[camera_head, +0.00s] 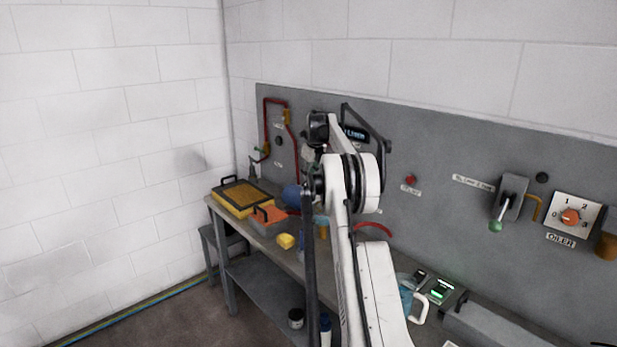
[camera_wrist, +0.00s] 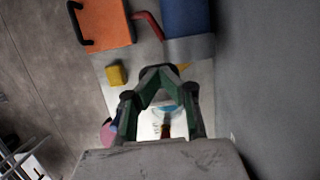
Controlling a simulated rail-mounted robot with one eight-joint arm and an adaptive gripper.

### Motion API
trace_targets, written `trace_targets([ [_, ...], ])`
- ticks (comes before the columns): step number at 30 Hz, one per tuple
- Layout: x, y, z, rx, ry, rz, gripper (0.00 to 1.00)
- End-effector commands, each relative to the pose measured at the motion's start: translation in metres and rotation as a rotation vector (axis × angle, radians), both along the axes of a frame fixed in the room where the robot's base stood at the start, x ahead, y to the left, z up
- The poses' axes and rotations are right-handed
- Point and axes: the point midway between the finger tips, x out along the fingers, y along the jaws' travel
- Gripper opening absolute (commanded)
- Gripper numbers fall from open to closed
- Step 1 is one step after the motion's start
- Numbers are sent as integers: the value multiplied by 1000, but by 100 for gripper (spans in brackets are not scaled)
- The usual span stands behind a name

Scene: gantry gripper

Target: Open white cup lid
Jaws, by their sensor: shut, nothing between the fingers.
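My gripper (camera_wrist: 158,72) shows in the wrist view with its two green and black fingers drawn together at the tips, empty. Between the finger links, a pale blue and white thing (camera_wrist: 150,122) shows in part. I cannot tell whether it is the white cup or its lid. In the head view my own arm hides much of the middle of the bench, and the gripper cannot be made out clearly. No white cup lid is plainly visible there. A light blue container with a white handle (camera_head: 419,308) stands on the bench right of my arm.
An orange-topped box with a black handle (camera_head: 268,217) and a yellow block (camera_head: 285,241) lie left of my arm. A yellow case (camera_head: 240,198) is behind. A blue object (camera_wrist: 186,18) is beyond my fingertips. The grey wall panel (camera_head: 440,150) bounds the bench behind.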

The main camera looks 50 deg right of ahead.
Motion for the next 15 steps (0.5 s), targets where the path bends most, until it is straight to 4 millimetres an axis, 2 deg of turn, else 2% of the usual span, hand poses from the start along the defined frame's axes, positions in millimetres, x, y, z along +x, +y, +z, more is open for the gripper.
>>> trace_targets([
  [11, 0, 0, 0, 0, 0, 0, 0],
  [15, -1, 1, 8, 0, 0, 1, 0],
])
